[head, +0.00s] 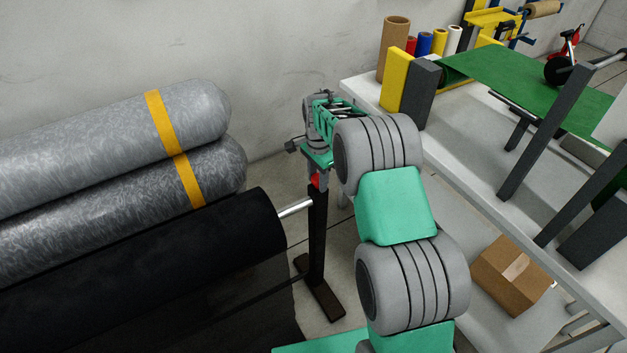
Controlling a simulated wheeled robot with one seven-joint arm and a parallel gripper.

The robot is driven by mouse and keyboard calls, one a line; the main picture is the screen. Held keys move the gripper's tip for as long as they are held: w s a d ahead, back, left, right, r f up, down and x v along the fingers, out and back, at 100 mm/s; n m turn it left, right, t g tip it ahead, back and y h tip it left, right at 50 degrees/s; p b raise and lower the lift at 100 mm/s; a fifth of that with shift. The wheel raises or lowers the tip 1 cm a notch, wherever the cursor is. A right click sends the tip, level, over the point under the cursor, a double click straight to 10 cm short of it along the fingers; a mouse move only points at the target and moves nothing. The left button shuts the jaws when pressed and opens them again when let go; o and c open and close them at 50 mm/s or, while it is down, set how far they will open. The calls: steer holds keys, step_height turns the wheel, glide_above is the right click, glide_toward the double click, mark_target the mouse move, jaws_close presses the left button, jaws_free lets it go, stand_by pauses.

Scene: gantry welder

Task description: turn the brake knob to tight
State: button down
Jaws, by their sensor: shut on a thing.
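A small red brake knob (318,180) shows at the top of a black upright stand (317,230), where the metal shaft of a black roll (240,235) meets the stand. My gripper (317,170) is over the stand's top and reaches down to the red knob, shut on it. Much of the knob is hidden by the gripper, and its turn position cannot be read. My green and grey arm comes in from the bottom and covers the area right of the stand.
Two large grey wrapped rolls (100,140) with yellow bands lie behind the black roll at left. A white table (460,150) with a green sheet (530,85) and dark posts stands at right. A cardboard box (510,275) sits beneath it. Bare wall lies behind.

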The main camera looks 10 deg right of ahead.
steer(key=shift+s+d+f, duration=0.15)
steer(key=shift+s+f, duration=0.2)
steer(key=shift+s, duration=0.05)
steer(key=c, duration=0.9)
jaws_free()
steer(key=shift+d+r, duration=0.15)
steer(key=shift+c, duration=0.2)
steer(key=shift+w+r, duration=0.1)
steer(key=shift+w, duration=0.05)
steer(key=shift+w+r, duration=0.1)
steer(key=shift+r, duration=0.3)
step_height(320, 180, up, 7)
